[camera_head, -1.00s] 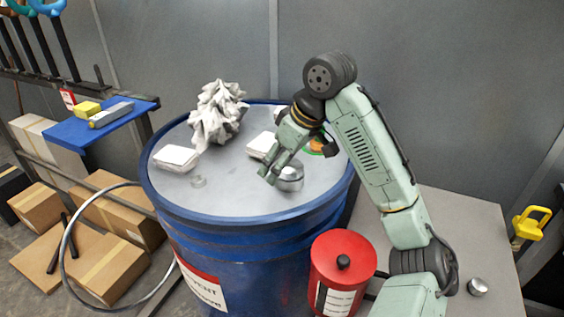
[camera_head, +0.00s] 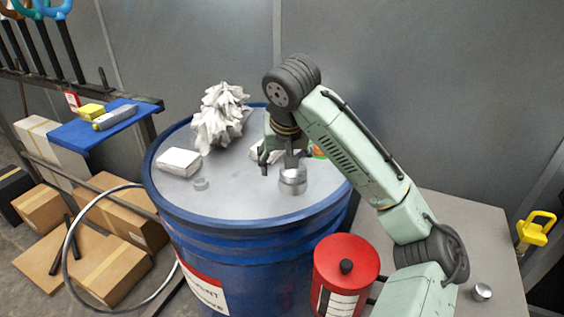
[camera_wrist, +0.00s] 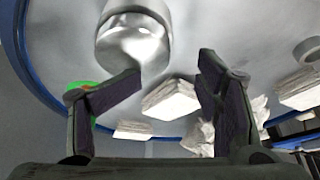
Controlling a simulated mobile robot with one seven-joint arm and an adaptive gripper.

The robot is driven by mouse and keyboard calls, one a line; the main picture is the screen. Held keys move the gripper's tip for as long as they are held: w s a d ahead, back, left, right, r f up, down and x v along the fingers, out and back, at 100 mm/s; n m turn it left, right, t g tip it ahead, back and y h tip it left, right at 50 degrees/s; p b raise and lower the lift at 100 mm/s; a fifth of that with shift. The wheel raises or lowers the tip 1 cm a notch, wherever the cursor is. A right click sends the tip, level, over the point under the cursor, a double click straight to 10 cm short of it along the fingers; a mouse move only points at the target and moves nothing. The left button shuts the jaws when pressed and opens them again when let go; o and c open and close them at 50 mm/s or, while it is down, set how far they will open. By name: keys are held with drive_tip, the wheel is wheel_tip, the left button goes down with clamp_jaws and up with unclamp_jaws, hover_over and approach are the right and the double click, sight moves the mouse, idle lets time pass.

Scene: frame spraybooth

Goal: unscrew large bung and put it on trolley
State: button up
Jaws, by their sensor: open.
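The large bung (camera_head: 292,184) is a short silver cylinder standing upright on the drum lid (camera_head: 235,200), right of the middle. In the wrist view the bung (camera_wrist: 133,38) looms large at the top, beyond the fingers. My gripper (camera_head: 278,167) is open and empty, its fingers pointing down just behind and left of the bung. The bung is not between the fingers; whether one touches it I cannot tell. A grey flat top (camera_head: 465,215) lies right of the drum; I cannot tell whether it is the trolley.
On the lid are a crumpled white rag (camera_head: 220,118), white folded pads (camera_head: 179,162) and a small silver fitting (camera_head: 200,183). A red can (camera_head: 345,268) stands right of the drum. A silver knob (camera_head: 481,292) sits on the grey top, otherwise largely clear. A blue shelf (camera_head: 85,132) is at left.

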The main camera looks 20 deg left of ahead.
drive_tip(key=m, duration=0.2)
drive_tip(key=w+m+h, duration=0.1)
drive_tip(key=m, duration=0.1)
drive_tip(key=shift+d+t+h, duration=0.1)
drive_tip(key=shift+t+h, duration=0.2)
drive_tip(key=m, duration=0.1)
drive_tip(key=m+h, duration=0.1)
drive_tip(key=m, duration=0.1)
drive_tip(key=m+h, duration=0.1)
drive_tip(key=m, duration=0.1)
drive_tip(key=shift+w+d, duration=0.3)
drive_tip(key=shift+w, duration=0.1)
drive_tip(key=m, duration=0.1)
drive_tip(key=m+h, duration=0.1)
drive_tip(key=m, duration=0.2)
drive_tip(key=shift+w+d+g+h, duration=0.3)
drive_tip(key=shift+d+g, duration=0.1)
drive_tip(key=m, duration=0.2)
drive_tip(key=d+m+g+h, duration=0.1)
drive_tip(key=m, duration=0.2)
drive_tip(key=shift+w+g, duration=0.1)
drive_tip(key=shift+g, duration=0.2)
drive_tip(key=shift+c, duration=0.5)
clamp_jaws()
